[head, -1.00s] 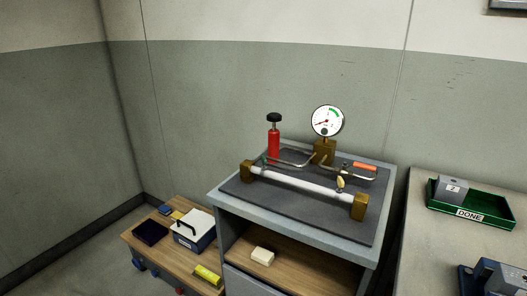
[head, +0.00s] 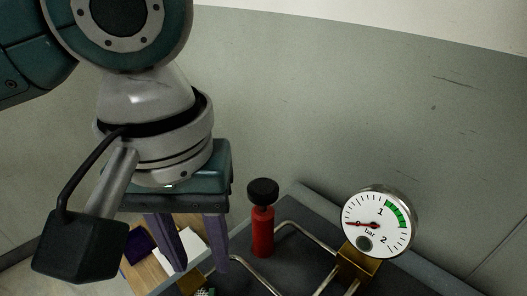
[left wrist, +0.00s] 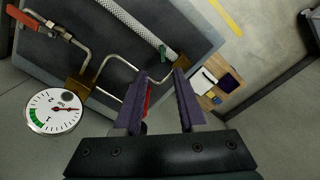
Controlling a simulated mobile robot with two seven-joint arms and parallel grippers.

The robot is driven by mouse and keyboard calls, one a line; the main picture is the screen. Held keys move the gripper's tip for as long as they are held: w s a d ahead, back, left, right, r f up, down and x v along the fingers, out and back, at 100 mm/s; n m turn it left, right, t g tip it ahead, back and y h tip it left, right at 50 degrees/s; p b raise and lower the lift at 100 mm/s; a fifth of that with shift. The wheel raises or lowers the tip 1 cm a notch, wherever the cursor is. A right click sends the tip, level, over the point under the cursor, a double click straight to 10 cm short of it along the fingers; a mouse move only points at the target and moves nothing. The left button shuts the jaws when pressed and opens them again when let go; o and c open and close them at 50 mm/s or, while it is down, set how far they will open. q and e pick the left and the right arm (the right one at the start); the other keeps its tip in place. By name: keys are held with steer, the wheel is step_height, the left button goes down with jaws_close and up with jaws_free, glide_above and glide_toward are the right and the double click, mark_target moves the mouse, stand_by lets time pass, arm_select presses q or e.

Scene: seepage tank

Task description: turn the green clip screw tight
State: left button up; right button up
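The green clip screw (left wrist: 162,50) shows small in the left wrist view, at the end of the pale hose (left wrist: 135,28) near a brass block (left wrist: 181,62). In the head view a bit of green (head: 205,292) shows at the bottom edge, beside a brass block; most of it is cut off. My left gripper (head: 202,268) points down, left of the red pump, with its purple fingers apart. In the left wrist view the gripper (left wrist: 160,74) is open and empty, and the clip lies just beyond the fingertips, apart from them. My right gripper is not in view.
The red pump (head: 263,230) with its black knob stands right of my left gripper. The pressure gauge (head: 378,215) stands further right, its needle near zero, with thin metal pipes between them. A red-handled valve (left wrist: 38,22) shows in the left wrist view.

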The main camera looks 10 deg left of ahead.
arm_select(q)
steer(key=f, duration=0.4)
steer(key=f+b, duration=0.1)
steer(key=f, duration=0.3)
steer(key=shift+a+f, duration=0.2)
steer(key=shift+f, duration=0.75)
jaws_close()
